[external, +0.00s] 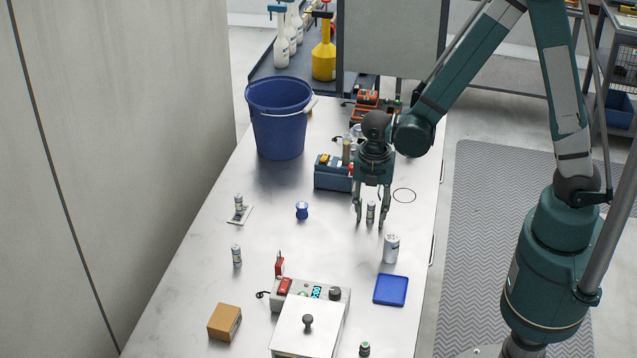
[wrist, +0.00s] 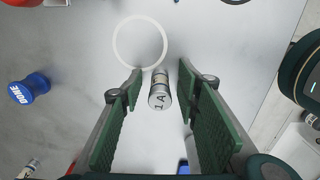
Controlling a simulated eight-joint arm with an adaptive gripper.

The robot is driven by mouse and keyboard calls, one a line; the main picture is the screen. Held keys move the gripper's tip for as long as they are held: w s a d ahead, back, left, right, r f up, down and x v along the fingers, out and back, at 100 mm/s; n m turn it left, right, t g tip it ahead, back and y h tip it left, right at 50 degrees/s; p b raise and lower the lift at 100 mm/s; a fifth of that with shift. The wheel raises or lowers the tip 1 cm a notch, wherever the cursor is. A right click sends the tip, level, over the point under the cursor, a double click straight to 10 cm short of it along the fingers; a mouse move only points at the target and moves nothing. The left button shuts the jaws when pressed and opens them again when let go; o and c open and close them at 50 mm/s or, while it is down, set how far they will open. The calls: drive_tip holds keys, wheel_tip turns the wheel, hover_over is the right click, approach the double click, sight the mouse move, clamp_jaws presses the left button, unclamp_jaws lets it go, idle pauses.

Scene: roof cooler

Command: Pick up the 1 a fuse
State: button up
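The 1 A fuse (external: 370,211) is a small silver cylinder standing upright on the bench. In the wrist view the fuse (wrist: 160,97) shows its end cap marked "1A". My gripper (external: 369,222) is open and points down, with a finger on each side of the fuse. In the wrist view the green finger pads of my gripper (wrist: 160,76) are apart, with visible gaps to the fuse on both sides.
A larger can (external: 391,248) and a blue tray (external: 390,290) are nearby. A blue spool-shaped piece (external: 302,210) marked "DONE" stands left. Similar small cylinders (external: 237,256) are further left. A blue-grey box (external: 332,174) and bucket (external: 281,125) stand behind.

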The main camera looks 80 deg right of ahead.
sight(372, 203)
drive_tip(key=c, duration=1)
drive_tip(key=shift+r, duration=0.1)
drive_tip(key=shift+r+p, duration=0.6)
drive_tip(key=shift+r, duration=4.3)
